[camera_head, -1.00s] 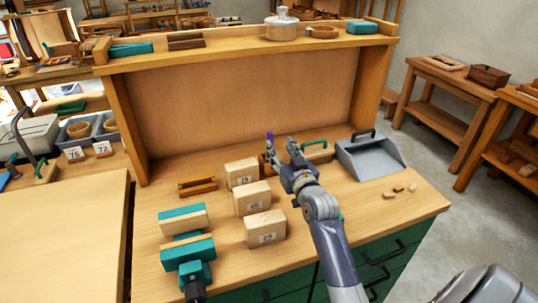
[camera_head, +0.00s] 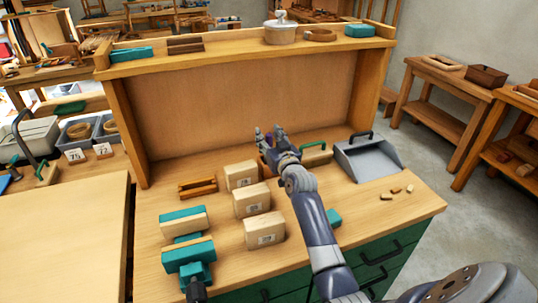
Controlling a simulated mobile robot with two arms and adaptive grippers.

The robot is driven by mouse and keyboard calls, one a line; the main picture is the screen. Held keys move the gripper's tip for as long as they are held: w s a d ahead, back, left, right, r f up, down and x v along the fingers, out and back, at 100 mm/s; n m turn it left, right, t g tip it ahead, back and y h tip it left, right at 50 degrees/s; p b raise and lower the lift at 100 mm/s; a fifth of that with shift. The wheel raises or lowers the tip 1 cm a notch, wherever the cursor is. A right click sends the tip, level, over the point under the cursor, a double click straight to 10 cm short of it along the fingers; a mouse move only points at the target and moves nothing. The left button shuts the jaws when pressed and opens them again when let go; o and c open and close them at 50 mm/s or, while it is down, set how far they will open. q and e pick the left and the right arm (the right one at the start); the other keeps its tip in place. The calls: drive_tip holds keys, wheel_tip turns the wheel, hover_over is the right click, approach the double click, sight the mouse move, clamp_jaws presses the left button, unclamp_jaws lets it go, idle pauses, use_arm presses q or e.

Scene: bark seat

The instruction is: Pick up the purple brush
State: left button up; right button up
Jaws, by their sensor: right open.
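The purple brush (camera_head: 270,138) stands at the back middle of the workbench. Only a small purple part of it shows, between the fingers of my right gripper (camera_head: 268,133); the gripper and wrist hide most of the rest. My right gripper is open, with a finger seen on either side of the purple part. I cannot tell whether the fingers touch it. My left gripper is not in view.
Several labelled wooden blocks (camera_head: 252,201) stand left of my right arm. A green-handled brush (camera_head: 316,154) and a grey dustpan (camera_head: 368,160) lie to the right. A teal vise (camera_head: 188,250) is at front left. The tall back panel (camera_head: 240,105) rises behind.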

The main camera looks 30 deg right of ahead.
clamp_jaws()
drive_tip(key=shift+r, duration=0.1)
